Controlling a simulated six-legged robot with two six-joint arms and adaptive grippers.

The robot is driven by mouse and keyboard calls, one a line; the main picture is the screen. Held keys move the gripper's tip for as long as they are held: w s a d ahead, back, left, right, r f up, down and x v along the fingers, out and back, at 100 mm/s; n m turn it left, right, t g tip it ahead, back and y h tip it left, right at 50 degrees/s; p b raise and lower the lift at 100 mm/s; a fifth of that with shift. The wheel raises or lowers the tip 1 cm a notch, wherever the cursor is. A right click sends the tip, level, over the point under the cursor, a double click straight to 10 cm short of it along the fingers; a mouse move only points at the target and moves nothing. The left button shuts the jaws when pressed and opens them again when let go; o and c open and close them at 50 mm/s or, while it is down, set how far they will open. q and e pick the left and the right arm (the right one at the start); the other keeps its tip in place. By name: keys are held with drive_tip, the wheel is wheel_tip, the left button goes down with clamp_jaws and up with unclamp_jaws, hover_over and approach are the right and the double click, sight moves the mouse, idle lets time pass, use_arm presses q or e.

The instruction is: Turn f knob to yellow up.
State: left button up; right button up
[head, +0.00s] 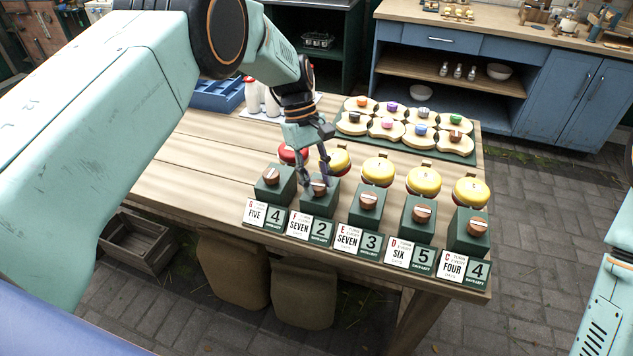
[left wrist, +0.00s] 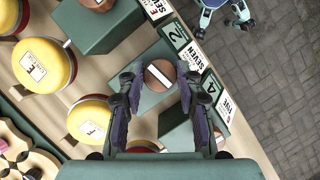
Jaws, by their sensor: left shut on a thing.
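The F knob (head: 319,187) is a round brown knob with a pale bar, on a green block behind the card reading F, SEVEN and the number 2. It also shows in the left wrist view (left wrist: 160,73). The wheel behind it (head: 334,161) shows a yellow face upward with red at its lower edge; the F label is on it in the left wrist view (left wrist: 88,119). My left gripper (head: 317,183) points down with its fingers on both sides of the F knob, shut on it.
The G wheel (head: 292,153) shows red up, partly hidden behind my left gripper. The E wheel (head: 378,171), D wheel (head: 424,181) and C wheel (head: 471,192) show yellow up. White bottles (head: 254,95) and a green tray of bread-like boards (head: 462,158) stand behind.

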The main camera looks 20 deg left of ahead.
use_arm(q)
drive_tip(key=shift+f+m+b, duration=0.2)
drive_tip(key=shift+m+b, duration=0.1)
drive_tip(key=shift+m, duration=0.5)
drive_tip(key=shift+g, duration=0.3)
drive_tip(key=o, duration=1.2)
drive_tip(key=shift+w, duration=0.1)
drive_tip(key=shift+c, duration=0.2)
drive_tip(key=shift+r, duration=0.1)
drive_tip(key=shift+r, duration=0.1)
drive_tip(key=v, duration=1.1)
drive_tip(key=shift+r, duration=0.45)
drive_tip(key=shift+f, duration=0.1)
